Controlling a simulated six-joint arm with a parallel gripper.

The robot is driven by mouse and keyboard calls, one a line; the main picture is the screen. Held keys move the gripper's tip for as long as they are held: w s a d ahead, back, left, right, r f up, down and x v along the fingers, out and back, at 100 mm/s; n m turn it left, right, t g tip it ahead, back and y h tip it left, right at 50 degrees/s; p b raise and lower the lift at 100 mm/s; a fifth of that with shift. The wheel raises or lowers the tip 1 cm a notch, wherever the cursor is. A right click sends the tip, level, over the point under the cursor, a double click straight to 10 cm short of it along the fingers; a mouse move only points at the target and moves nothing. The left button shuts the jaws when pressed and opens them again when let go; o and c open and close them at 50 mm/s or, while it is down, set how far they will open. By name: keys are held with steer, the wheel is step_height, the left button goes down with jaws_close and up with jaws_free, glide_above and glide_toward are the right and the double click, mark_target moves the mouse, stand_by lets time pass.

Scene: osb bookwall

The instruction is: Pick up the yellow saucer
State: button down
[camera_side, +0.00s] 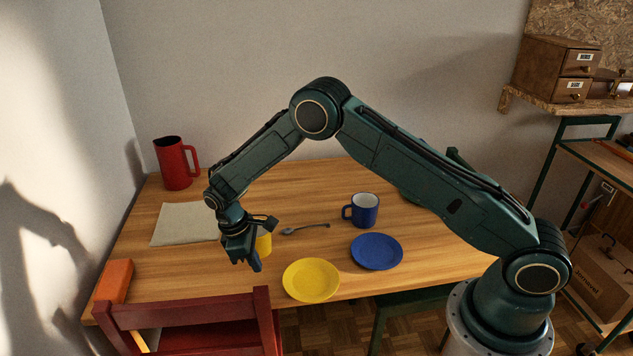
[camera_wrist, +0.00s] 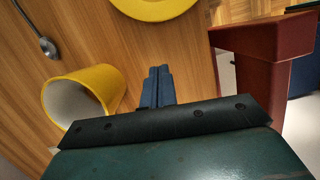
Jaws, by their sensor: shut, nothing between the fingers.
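The yellow saucer (camera_side: 311,280) lies flat and empty on the wooden table near its front edge. In the wrist view its near part shows at the top edge (camera_wrist: 152,9), and the rest is cut off. My gripper (camera_side: 251,262) is shut and empty, to the left of the saucer and apart from it. In the wrist view my shut fingers (camera_wrist: 158,86) point toward the saucer, with bare table between. In the wrist view the cup (camera_wrist: 84,95) is left of my fingers.
A blue saucer (camera_side: 377,252) and a blue mug (camera_side: 362,210) stand right of and behind the yellow saucer. A spoon (camera_side: 304,228) lies behind. A red chair (camera_side: 190,310) is at the front left edge. A red pitcher (camera_side: 175,164), cloth (camera_side: 183,224) and orange box (camera_side: 114,281) are left.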

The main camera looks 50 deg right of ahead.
mark_target(286, 273)
steer(key=shift+s+d+f, duration=0.3)
steer(key=shift+s+f, duration=0.05)
steer(key=shift+f, duration=0.2)
steer(key=shift+s+d+f, duration=0.25)
steer(key=shift+s+f, duration=0.1)
steer(key=shift+f, duration=0.2)
steer(key=shift+s+d, duration=0.9)
steer(key=shift+s, duration=0.2)
steer(key=shift+s+d, duration=0.7)
steer(key=shift+s, duration=0.2)
steer(key=shift+w+a, duration=0.1)
steer(key=shift+w, duration=0.05)
